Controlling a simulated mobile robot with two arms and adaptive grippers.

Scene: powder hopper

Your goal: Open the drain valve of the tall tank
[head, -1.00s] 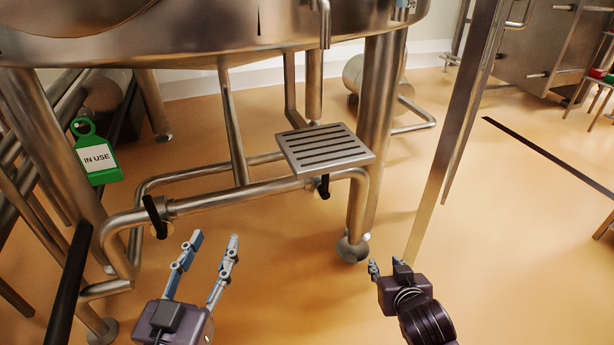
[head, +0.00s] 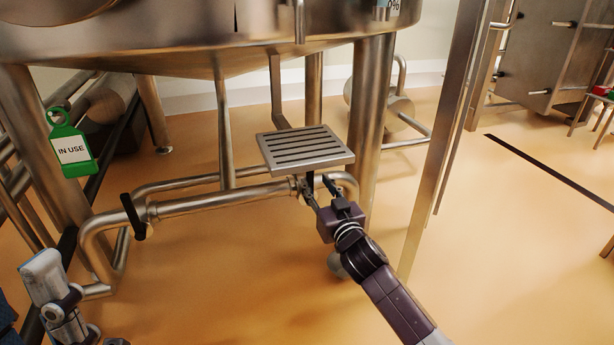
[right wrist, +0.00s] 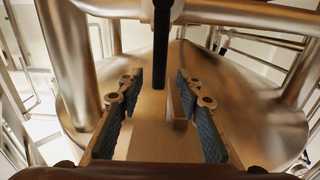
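The steel tank (head: 200,50) stands on legs at the top of the head view, with a drain pipe (head: 215,201) running below it. A black valve handle (head: 310,181) hangs under the slatted plate, at the pipe's right end; it also shows in the right wrist view (right wrist: 162,45). A second black handle (head: 133,216) sits at the pipe's left end. My right gripper (head: 319,190) is open just in front of the right handle, which lines up between its fingers but seems beyond the tips. My left gripper (head: 42,275) shows only partly at the lower left.
The slatted plate (head: 305,147) sits just above my right gripper. A tank leg (head: 371,110) stands right behind it, and a slanting metal post (head: 440,150) to its right. A green "IN USE" tag (head: 71,150) hangs at the left. Floor at lower centre is clear.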

